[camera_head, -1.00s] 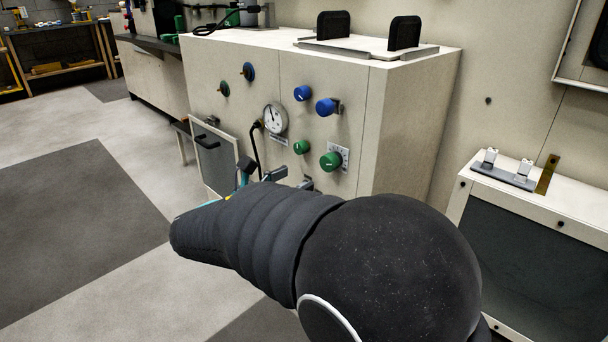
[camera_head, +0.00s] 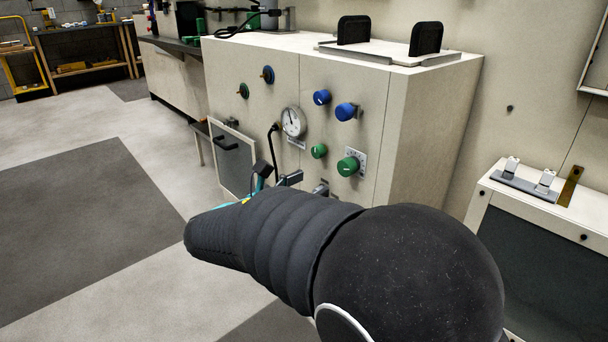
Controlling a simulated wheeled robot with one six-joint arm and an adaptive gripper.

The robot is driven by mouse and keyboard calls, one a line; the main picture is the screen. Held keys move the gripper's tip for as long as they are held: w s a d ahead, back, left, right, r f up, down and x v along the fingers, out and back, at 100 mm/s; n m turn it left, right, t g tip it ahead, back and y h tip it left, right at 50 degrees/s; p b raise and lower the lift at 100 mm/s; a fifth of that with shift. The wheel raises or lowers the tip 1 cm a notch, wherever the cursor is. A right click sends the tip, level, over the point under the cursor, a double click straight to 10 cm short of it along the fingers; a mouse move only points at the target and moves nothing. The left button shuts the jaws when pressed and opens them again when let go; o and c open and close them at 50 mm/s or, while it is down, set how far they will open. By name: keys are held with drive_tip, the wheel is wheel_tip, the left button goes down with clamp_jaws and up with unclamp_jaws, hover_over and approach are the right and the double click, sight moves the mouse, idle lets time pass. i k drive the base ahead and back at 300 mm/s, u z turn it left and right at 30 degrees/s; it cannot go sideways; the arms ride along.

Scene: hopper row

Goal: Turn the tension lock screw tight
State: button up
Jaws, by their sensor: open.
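The pale cabinet (camera_head: 300,70) has several round knobs on its front. Two are blue knobs (camera_head: 346,111) at upper right, and two are green: a larger green knob (camera_head: 348,166) on a white marked plate and a smaller green knob (camera_head: 318,151). I cannot tell which part is the tension lock screw; no label is readable. My gripper (camera_head: 277,177) shows only in part beyond my dark arm, which hides most of it. Its fingers look apart and empty, low in front of the cabinet face, below the gauge. I see no contact with a knob.
A round gauge (camera_head: 293,121) and a dark bent lever (camera_head: 274,140) are on the cabinet front. A framed dark panel with a handle (camera_head: 231,158) stands out at its left. A low white unit (camera_head: 535,205) with two small clamps stands at right. Open floor (camera_head: 80,200) lies left.

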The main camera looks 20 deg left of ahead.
sight(318, 151)
drive_tip(key=u, duration=1.15)
